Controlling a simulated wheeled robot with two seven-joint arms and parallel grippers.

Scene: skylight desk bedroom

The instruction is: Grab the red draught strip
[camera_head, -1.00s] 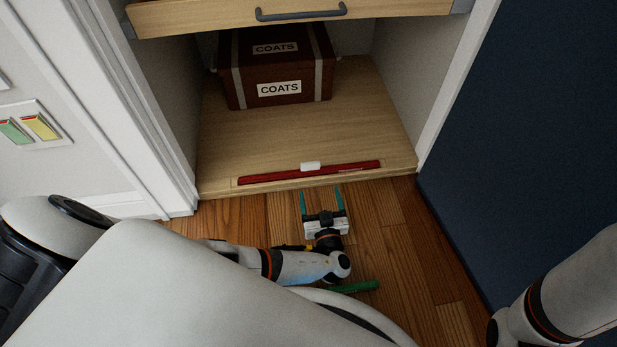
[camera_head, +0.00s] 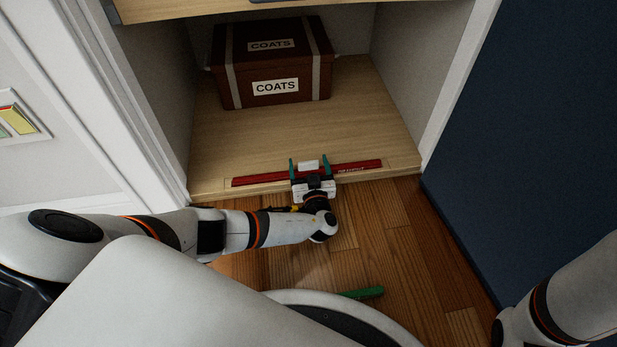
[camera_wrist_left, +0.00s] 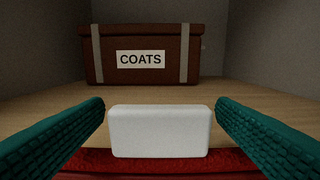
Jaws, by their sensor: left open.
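The red draught strip (camera_head: 258,176) lies along the front edge of the wooden closet floor, with a white block-like grip (camera_head: 308,165) at its middle. In the left wrist view the white grip (camera_wrist_left: 160,131) stands centred between my fingers, with the red strip (camera_wrist_left: 110,161) below it. My left gripper (camera_head: 309,164) is open, with one green finger on each side of the white grip. A gap shows on both sides of the grip. My right arm (camera_head: 565,300) shows at the lower right, but its gripper is out of view.
A brown box labelled COATS (camera_head: 272,62) stands at the back of the closet floor (camera_head: 290,125). A wooden drawer front (camera_head: 180,9) hangs above. A green strip-like object (camera_head: 362,293) lies on the floorboards near my base. A dark blue panel (camera_head: 530,130) is at right.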

